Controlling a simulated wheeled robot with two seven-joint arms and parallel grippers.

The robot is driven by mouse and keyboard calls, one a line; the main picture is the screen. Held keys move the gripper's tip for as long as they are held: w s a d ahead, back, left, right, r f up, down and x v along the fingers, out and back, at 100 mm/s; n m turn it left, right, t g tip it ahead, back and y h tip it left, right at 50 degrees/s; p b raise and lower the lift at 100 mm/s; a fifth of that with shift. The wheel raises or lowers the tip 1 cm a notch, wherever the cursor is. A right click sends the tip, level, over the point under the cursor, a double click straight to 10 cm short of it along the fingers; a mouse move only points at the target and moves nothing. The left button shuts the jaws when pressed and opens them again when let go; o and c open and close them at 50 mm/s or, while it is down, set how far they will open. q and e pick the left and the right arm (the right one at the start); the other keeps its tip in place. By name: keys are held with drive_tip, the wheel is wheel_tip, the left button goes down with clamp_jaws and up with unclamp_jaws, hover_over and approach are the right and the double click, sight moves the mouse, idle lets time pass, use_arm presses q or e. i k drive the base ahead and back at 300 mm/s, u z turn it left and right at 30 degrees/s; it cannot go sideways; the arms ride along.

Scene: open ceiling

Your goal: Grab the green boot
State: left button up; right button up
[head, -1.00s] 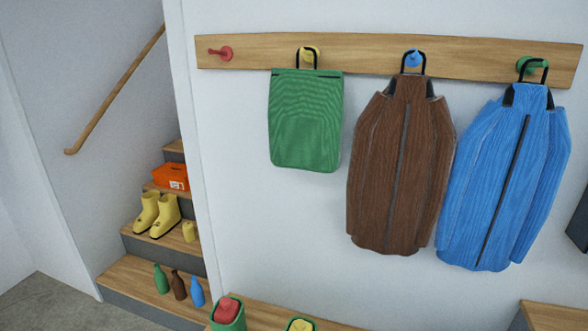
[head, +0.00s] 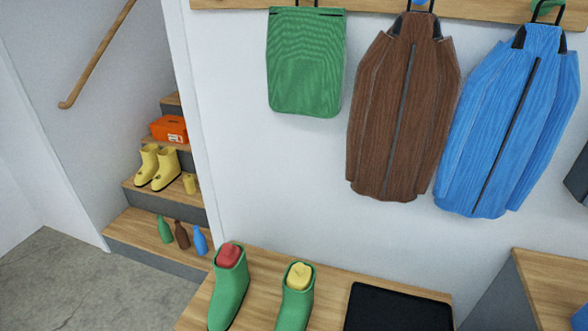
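Two green boots stand on a wooden bench in the lower middle of the head view. The left green boot (head: 229,289) has a red object (head: 228,255) in its opening. The right green boot (head: 295,307) has a yellow object (head: 299,276) in its opening, and its lower end is cut off by the frame edge. Neither of my grippers is in view.
The bench (head: 262,265) also carries a black tray (head: 397,310). A green bag (head: 306,65), a brown coat (head: 400,115) and a blue coat (head: 503,125) hang above. Stairs at left hold yellow boots (head: 157,166), several bottles and an orange box (head: 169,130).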

sight(296, 307)
drive_tip(key=k, duration=1.05)
drive_tip(key=u, duration=0.8)
drive_tip(key=i, duration=1.1)
drive_tip(key=z, duration=0.55)
drive_tip(key=i, duration=0.4)
drive_tip(key=z, duration=0.3)
